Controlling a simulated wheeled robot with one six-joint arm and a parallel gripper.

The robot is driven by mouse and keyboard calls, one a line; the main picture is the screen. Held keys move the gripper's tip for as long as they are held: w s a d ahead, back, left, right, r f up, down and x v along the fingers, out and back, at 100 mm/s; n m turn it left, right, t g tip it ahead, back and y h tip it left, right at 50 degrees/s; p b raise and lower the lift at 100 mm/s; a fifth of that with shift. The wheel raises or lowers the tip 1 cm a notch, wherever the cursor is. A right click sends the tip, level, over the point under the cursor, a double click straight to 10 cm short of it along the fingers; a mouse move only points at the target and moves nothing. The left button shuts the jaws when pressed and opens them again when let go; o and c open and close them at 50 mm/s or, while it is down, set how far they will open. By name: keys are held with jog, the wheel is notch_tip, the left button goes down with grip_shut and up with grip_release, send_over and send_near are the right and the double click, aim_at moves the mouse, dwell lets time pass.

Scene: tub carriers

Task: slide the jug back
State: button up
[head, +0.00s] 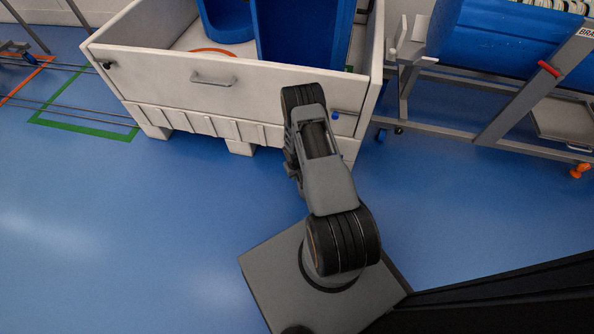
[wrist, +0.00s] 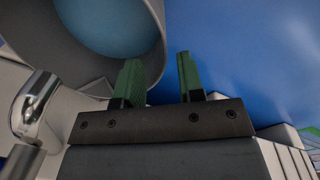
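No thing in view is clearly a jug. In the wrist view a large grey round rim (wrist: 160,62) with a blue-green inside fills the upper left; it may be the jug, but I cannot tell. My gripper (wrist: 158,66) has two green fingers standing apart, with nothing seen clamped between them. The left finger overlaps the rim's edge in the picture; I cannot tell whether it touches. In the head view a blue rounded vessel (head: 228,24) stands inside the white crate (head: 160,84), beside a tall blue panel (head: 300,38). My gripper is hidden behind my arm there.
The crate's front has a metal bar handle (head: 213,80). A curved chrome piece (wrist: 38,100) is close at the left in the wrist view. A grey metal frame (head: 500,115) holding a blue tub (head: 490,40) stands to the right. Blue floor (head: 120,220) is open at the left.

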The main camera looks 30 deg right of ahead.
aim_at(298, 182)
jog(key=shift+d+f+b, duration=0.2)
jog(key=shift+f+b, duration=0.6)
jog(key=shift+f, duration=1.75)
jog(key=shift+c, duration=0.3)
grip_shut()
